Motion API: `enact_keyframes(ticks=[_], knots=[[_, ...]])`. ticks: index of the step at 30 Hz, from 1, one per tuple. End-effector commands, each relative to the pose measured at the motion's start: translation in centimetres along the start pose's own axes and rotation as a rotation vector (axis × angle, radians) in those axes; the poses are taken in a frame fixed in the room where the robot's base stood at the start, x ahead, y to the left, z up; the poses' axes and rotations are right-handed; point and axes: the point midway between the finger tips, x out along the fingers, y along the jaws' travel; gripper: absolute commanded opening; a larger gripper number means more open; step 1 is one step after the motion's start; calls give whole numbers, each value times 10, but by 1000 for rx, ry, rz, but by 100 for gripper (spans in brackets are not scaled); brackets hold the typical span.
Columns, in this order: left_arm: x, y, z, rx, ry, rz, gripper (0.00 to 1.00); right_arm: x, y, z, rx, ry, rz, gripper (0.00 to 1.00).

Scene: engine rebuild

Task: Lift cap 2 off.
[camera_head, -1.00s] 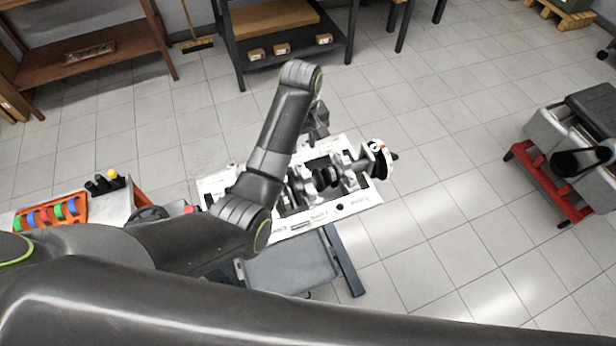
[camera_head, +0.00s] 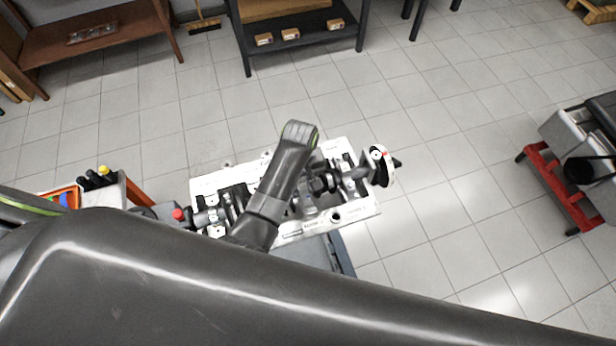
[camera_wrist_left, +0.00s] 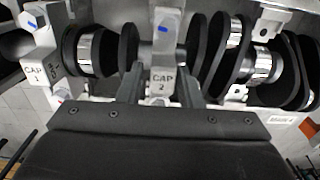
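Cap 2 (camera_wrist_left: 162,84) is a light grey bearing cap with a blue mark, sitting across the dark crankshaft in the middle of the left wrist view. My left gripper (camera_wrist_left: 160,78) has its fingers on either side of cap 2, with narrow gaps seeming to show. I cannot see firm contact. Another labelled cap (camera_wrist_left: 36,72), also with a blue mark, sits to the left. In the head view my left arm crosses the engine block (camera_head: 350,211) and hides cap 2 and most of the gripper. My right gripper is not in view.
Crankshaft discs stand close on both sides of cap 2. The crankshaft's white-faced end (camera_head: 383,166) sticks out at the block's right. A red stand (camera_head: 560,185) is far right. An orange tray (camera_head: 68,197) is at left. Open floor lies right of the block.

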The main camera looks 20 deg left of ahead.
Motion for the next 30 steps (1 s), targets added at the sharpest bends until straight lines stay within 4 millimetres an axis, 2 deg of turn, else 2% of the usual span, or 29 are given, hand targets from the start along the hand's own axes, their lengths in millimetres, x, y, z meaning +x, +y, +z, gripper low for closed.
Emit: enact_keyframes(ticks=[8,16,25,30], knots=[[5,-3,2,-1,1,0,33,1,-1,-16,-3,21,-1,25],[4,-3,2,-1,1,-1,0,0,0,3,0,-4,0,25],[3,-2,1,-1,3,2,0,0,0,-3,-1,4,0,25],[-17,11,-8,5,7,4,0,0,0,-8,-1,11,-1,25]])
